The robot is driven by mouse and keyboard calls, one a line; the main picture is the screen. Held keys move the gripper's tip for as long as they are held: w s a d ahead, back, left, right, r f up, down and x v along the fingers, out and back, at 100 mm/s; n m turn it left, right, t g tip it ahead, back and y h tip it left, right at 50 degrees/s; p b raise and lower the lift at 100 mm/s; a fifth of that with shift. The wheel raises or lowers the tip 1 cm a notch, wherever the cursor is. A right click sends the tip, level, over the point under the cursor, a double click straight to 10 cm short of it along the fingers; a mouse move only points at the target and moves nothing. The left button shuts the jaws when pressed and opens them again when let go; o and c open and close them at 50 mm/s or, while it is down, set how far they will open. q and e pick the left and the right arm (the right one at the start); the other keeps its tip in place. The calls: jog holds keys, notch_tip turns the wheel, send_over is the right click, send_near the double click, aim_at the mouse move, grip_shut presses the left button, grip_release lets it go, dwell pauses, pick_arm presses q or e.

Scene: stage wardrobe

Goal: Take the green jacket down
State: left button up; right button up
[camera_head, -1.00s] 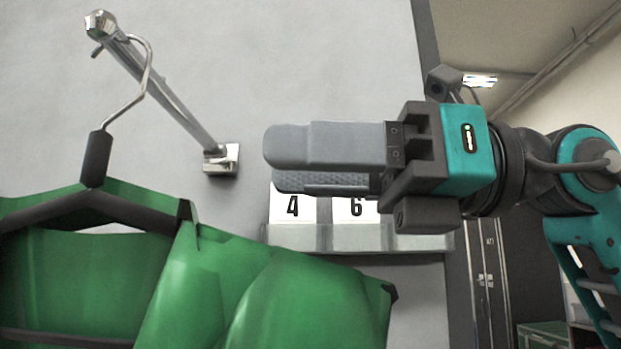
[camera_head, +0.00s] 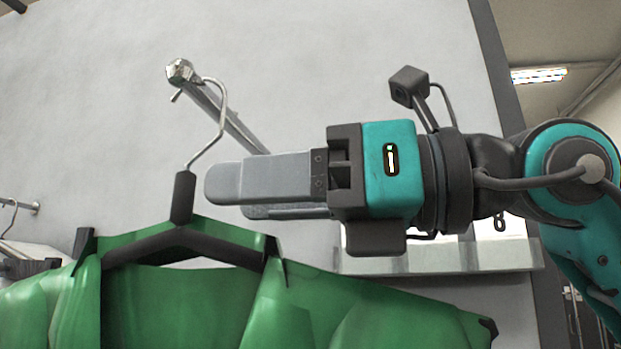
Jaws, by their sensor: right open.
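The green jacket (camera_head: 200,310) hangs on a dark hanger (camera_head: 183,240) in the lower part of the head view. The hanger's black neck (camera_head: 184,197) rises to a silver hook (camera_head: 218,125), which hangs over a metal wall rod (camera_head: 222,112) near its knobbed end. My right gripper (camera_head: 225,196) is open, its grey fingers pointing left, just right of the black neck and above the jacket's collar. No contact with the neck is clear. The fingers cover the rod's wall mount. My left gripper is not in view.
A pale ledge with number cards (camera_head: 440,258) is on the wall behind my right gripper, partly hidden. At the far left another metal rod (camera_head: 20,207) carries a hook with a pale garment below. The wall above is bare.

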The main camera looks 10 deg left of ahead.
aim_at(197, 154)
jog(key=shift+w+a, duration=0.15)
jog(key=shift+a, duration=3.05)
jog(key=shift+c, duration=0.2)
grip_shut()
jog(key=shift+r, duration=0.2)
jog(key=shift+r+p, duration=1.2)
jog(key=shift+r, duration=0.25)
jog(key=shift+d, duration=0.15)
